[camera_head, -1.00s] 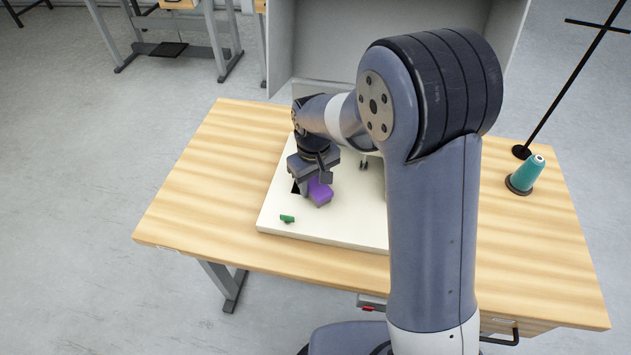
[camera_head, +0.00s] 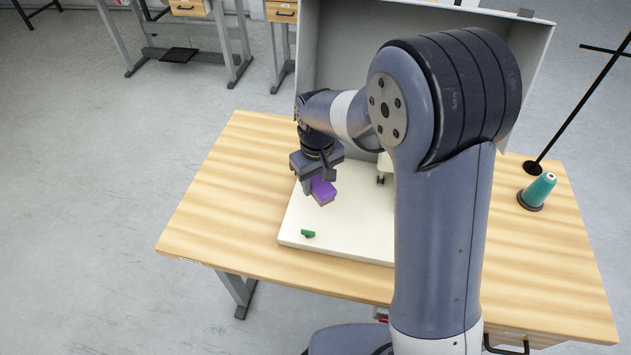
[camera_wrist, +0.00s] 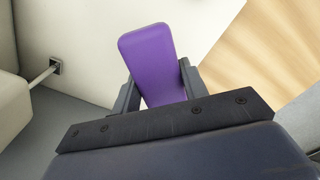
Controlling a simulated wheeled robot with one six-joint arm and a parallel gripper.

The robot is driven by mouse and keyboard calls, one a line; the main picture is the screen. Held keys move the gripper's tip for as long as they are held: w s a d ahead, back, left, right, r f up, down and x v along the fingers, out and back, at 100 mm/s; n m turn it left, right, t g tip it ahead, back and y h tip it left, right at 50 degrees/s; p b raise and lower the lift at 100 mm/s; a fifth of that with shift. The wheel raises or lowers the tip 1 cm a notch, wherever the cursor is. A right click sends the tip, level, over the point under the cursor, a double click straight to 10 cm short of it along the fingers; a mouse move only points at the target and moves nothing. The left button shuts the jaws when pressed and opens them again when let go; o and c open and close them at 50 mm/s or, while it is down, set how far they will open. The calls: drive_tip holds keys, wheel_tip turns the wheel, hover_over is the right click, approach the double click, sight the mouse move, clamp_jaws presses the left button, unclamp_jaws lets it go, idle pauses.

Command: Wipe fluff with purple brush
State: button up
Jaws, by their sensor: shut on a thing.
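My gripper (camera_head: 311,186) is shut on the purple brush (camera_head: 323,192), which shows in the head view over the left part of the white board. In the wrist view the purple brush (camera_wrist: 150,62) sits between the two fingers of my gripper (camera_wrist: 158,88). The brush is tilted, and its underside is hidden. I cannot tell whether it touches the board. A small green piece (camera_head: 308,234) lies on the board's front left part, apart from the brush.
The white board (camera_head: 345,248) belongs to the grey machine (camera_head: 345,50) on the wooden table (camera_head: 215,215). A teal thread cone (camera_head: 538,190) and a black stand (camera_head: 534,167) are at the right. The table's left side is clear. My arm hides the board's right part.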

drive_tip(key=shift+r+p, duration=0.75)
drive_tip(key=shift+r, duration=0.65)
